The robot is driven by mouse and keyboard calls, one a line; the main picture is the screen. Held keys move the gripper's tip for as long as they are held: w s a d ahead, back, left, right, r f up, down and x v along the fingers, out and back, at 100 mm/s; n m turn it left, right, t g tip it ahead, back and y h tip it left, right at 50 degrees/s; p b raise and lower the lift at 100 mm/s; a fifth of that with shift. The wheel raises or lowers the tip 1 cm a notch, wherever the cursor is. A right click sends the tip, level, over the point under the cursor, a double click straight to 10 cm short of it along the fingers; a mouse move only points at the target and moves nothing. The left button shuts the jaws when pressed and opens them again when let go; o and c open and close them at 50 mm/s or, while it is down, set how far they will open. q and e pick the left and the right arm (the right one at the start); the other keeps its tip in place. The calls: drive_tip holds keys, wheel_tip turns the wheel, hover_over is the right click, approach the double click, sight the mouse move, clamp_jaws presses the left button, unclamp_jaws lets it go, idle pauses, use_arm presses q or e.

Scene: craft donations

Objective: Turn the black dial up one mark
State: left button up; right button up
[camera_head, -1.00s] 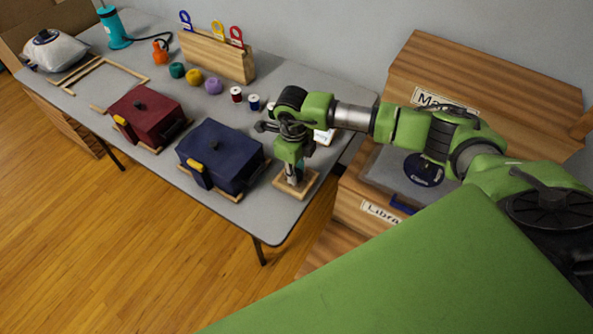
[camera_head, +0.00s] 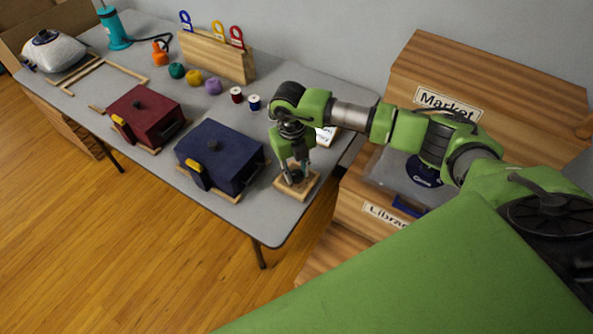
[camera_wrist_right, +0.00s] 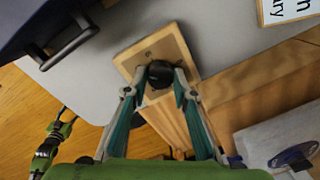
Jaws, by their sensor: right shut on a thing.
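The black dial (camera_wrist_right: 160,73) sits on a small light wooden base (camera_wrist_right: 182,48) at the front right corner of the grey table. The base also shows in the head view (camera_head: 305,190). My right gripper (camera_wrist_right: 161,82) points down from above and is shut on the dial, one finger on each side. In the head view the right gripper (camera_head: 295,176) hides most of the dial. A small dark hole or mark shows on the base beside the dial. The dial's marks cannot be made out. A green and dark part, seemingly my left gripper (camera_wrist_right: 55,135), shows at the lower left of the wrist view.
A navy box (camera_head: 225,150) with a dark handle stands just left of the base, and a maroon box (camera_head: 150,115) beyond it. A small sign (camera_head: 326,135) lies behind the gripper. Wooden crates labelled Market (camera_head: 450,104) and Library (camera_head: 384,215) stand right of the table.

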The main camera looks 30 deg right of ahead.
sight(294, 175)
idle(0.4)
drive_tip(key=o, duration=1.1)
drive_tip(key=r, duration=1.2)
drive_tip(key=shift+a, duration=0.35)
